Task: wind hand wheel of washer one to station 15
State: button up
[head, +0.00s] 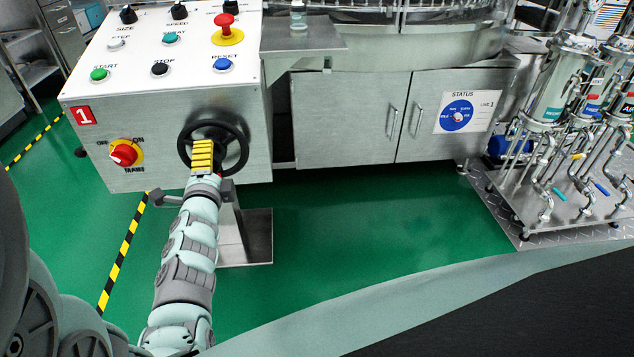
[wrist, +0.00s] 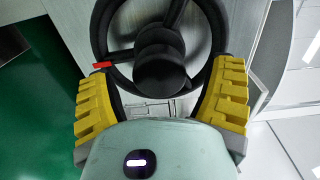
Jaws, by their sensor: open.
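The black hand wheel (head: 236,133) is on the front of the control box marked with a red 1 (head: 83,115). My gripper (head: 203,157) is in front of the wheel and hides part of it. In the wrist view the wheel (wrist: 101,40) fills the upper middle, with a dark round hub (wrist: 160,65). A red mark (wrist: 102,65) shows at the wheel's left rim. My gripper (wrist: 162,95) is open, its yellow fingers on either side of the wheel's lower part. I cannot tell whether they touch the rim. No station number is readable.
A red main switch (head: 124,154) is left of the wheel. Buttons and a red emergency stop (head: 225,28) are on the sloped panel above. Steel cabinet doors (head: 350,120) with a status sign (head: 468,112) stand to the right. Green floor (head: 370,220) is clear in front.

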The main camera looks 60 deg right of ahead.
jog(key=v, duration=1.1)
jog(key=shift+s+a, duration=0.2)
jog(key=shift+a, duration=0.05)
